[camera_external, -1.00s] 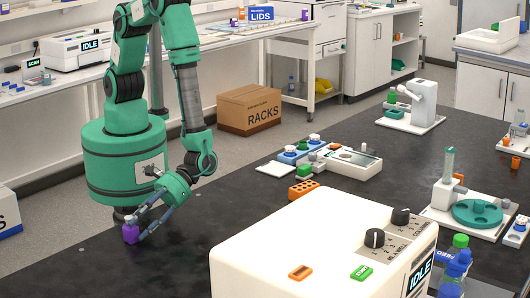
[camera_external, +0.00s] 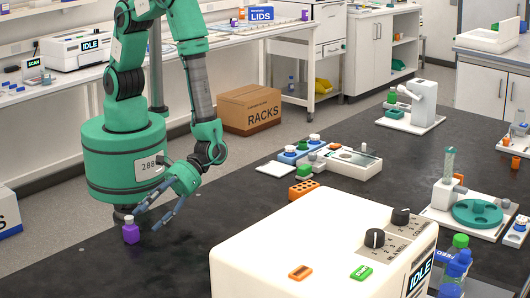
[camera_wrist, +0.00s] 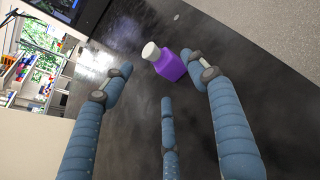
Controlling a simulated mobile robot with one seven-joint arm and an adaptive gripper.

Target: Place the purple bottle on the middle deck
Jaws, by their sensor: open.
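The purple bottle (camera_external: 131,232) with a white cap stands upright on the black bench at the lower left in the external view. It also shows in the wrist view (camera_wrist: 173,66), beyond my fingers and between their tips. My gripper (camera_external: 150,219) is open and empty, just right of the bottle and apart from it. In the wrist view its blue-grey fingers (camera_wrist: 165,75) are spread wide. I cannot tell which thing is the middle deck.
A large white machine (camera_external: 300,235) with dials stands on the bench in front. An orange block (camera_external: 303,188) and a white device (camera_external: 352,163) are behind it. The black bench around the bottle (camera_external: 200,235) is clear. A RACKS box (camera_external: 250,109) is on the floor.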

